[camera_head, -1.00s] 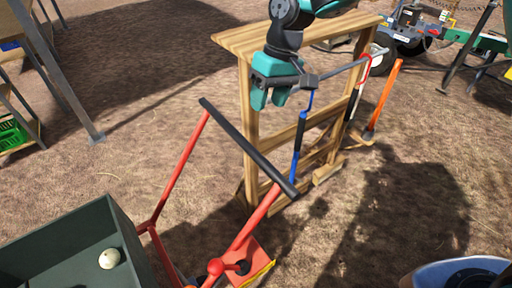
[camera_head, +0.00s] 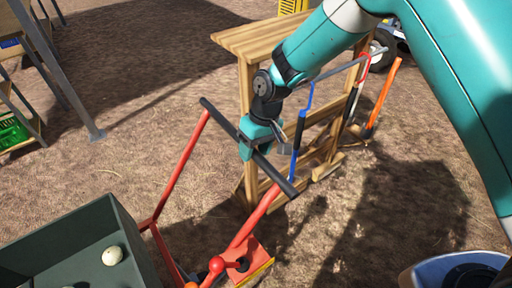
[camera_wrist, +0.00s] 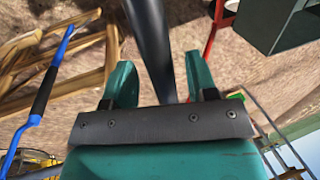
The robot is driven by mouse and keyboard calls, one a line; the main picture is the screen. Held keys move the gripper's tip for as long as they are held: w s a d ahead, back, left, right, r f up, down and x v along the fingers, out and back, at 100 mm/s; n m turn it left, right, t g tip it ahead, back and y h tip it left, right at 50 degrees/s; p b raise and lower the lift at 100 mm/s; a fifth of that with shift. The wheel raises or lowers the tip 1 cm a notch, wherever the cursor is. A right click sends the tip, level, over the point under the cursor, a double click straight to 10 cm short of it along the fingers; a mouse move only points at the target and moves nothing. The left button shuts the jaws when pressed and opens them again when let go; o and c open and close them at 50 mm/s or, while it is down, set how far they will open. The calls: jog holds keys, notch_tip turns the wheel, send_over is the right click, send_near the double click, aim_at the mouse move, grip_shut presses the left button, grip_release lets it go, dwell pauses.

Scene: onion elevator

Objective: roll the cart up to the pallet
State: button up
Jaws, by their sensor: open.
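The cart has a red tubular handle frame (camera_head: 181,172) with a black grip bar (camera_head: 222,128) across its top, and a dark green box (camera_head: 112,212) at the lower left of the head view. A pale onion (camera_head: 112,256) lies in the box. My gripper (camera_head: 250,146) is at the middle of the black bar. In the wrist view my gripper (camera_wrist: 158,85) is open, and the black bar (camera_wrist: 150,45) runs between its two teal fingers. I cannot tell whether the fingers touch it. I cannot make out the pallet.
A wooden rack (camera_head: 247,75) with hanging long-handled tools, one blue (camera_head: 300,130) and one orange (camera_head: 385,92), stands just behind the handle. A metal-legged table (camera_head: 62,75) is at the left. A blue-rimmed tub (camera_head: 425,275) is at the lower right. Bare ground lies between.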

jog(key=shift+c, duration=0.2)
grip_shut()
